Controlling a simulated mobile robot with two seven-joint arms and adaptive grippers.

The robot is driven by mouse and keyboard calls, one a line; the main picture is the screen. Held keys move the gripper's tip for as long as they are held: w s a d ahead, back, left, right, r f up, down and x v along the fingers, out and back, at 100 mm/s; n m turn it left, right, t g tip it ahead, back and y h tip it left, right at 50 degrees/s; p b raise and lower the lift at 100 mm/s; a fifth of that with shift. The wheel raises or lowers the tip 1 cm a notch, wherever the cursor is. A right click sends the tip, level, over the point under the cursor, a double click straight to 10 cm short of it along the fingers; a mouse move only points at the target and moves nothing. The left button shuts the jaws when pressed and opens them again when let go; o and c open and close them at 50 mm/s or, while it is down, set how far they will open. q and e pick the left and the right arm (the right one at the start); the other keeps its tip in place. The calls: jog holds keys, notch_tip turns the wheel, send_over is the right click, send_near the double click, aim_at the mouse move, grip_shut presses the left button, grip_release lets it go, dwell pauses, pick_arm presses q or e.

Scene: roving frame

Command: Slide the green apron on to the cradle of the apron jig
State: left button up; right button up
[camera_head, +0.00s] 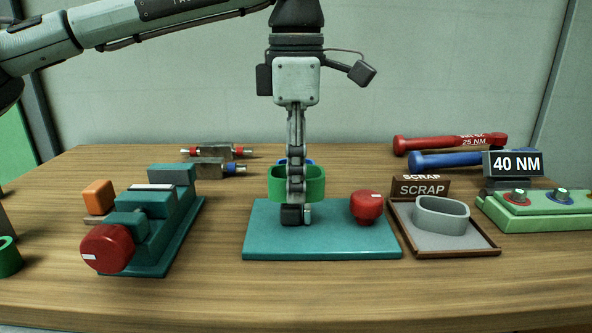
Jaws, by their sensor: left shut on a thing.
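The green apron (315,185), an oval band, is upright above the middle of a teal plate (270,243) with a red knob (366,206) at its right, which looks like the apron jig. My left gripper (296,190) points straight down and is shut on the apron's near wall, covering its middle. A small dark block (291,215) with a grey pin beside it sits on the plate just below; it may be part of the cradle. The gripper hides most of this area, and I cannot tell whether the apron touches the cradle. My right gripper is not in view.
A teal vise-like fixture (150,225) with a red knob stands left. A brown scrap tray (480,250) holding a grey band (441,215) is close on the right. Red and blue torque tools (430,143) and a green 40 NM box (530,214) lie beyond. The front table is clear.

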pick_arm(q)
jog(key=shift+f, duration=0.15)
dwell(0.3)
jog(key=shift+f+b, duration=0.9)
jog(key=shift+f, duration=0.5)
jog(key=shift+f+b, duration=0.5)
jog(key=shift+f, duration=0.3)
jog(key=shift+f, duration=0.1)
jog(key=o, duration=1.9)
jog(key=shift+c, duration=0.2)
jog(key=shift+r, duration=0.2)
